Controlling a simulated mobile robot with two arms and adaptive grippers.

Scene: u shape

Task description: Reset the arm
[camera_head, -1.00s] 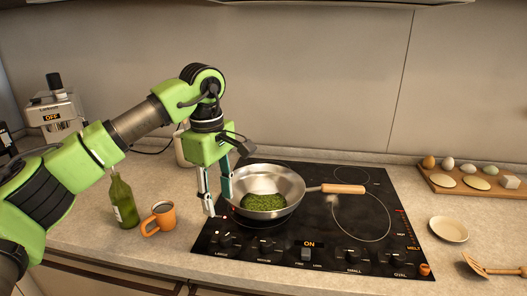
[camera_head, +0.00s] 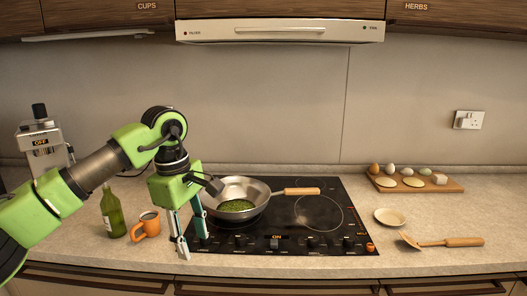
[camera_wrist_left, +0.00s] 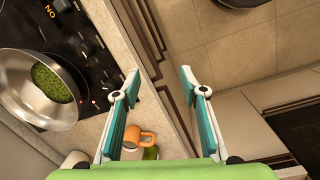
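My left arm comes in from the left in the head view. Its left gripper (camera_head: 193,243) points down at the front left corner of the cooktop, left of and nearer than the pan. In the left wrist view the two teal fingers (camera_wrist_left: 159,73) are spread apart with nothing between them, over the counter's front edge and the floor. The steel pan (camera_head: 258,205) with green food (camera_head: 235,206) in it sits on the black cooktop (camera_head: 270,240); it also shows in the left wrist view (camera_wrist_left: 50,112). My right gripper is in neither view.
An orange mug (camera_head: 139,231) and a green bottle (camera_head: 111,214) stand left of the gripper. A coffee machine (camera_head: 38,141) is behind them. At right are a small plate (camera_head: 390,216), a wooden spatula (camera_head: 455,242) and a board (camera_head: 450,187) with eggs. A range hood (camera_head: 280,31) hangs above.

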